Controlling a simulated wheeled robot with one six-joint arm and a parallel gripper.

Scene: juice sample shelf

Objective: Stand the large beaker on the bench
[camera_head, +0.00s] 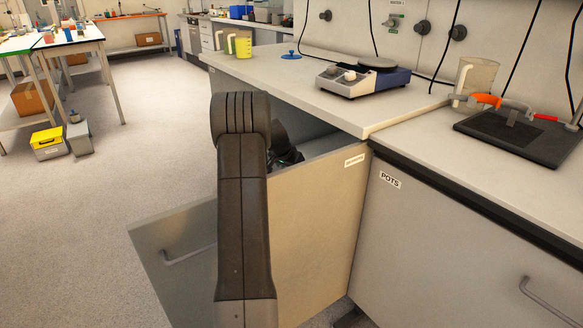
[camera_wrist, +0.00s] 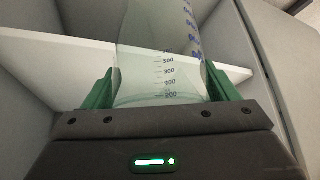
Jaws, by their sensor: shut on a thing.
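The large beaker (camera_wrist: 165,50) is clear, with a printed scale, and fills the middle of the wrist view. My gripper (camera_wrist: 160,88) is shut on it, with one green finger on each side of its wall. The beaker is inside the open drawer, beside a white divider (camera_wrist: 55,55). Its base and rim are not clearly seen. In the head view my gripper (camera_head: 287,157) is down in the drawer (camera_head: 318,150), mostly behind my arm, and the beaker is hidden. The bench (camera_head: 285,78) has a pale top above the drawer.
On the bench stand a hotplate (camera_head: 362,80), a blue stand (camera_head: 291,55), a yellow jug (camera_head: 243,45) and a clear jug (camera_head: 476,80). A black mat (camera_head: 515,138) with an orange-handled tool lies at right. The bench front left of the hotplate is clear.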

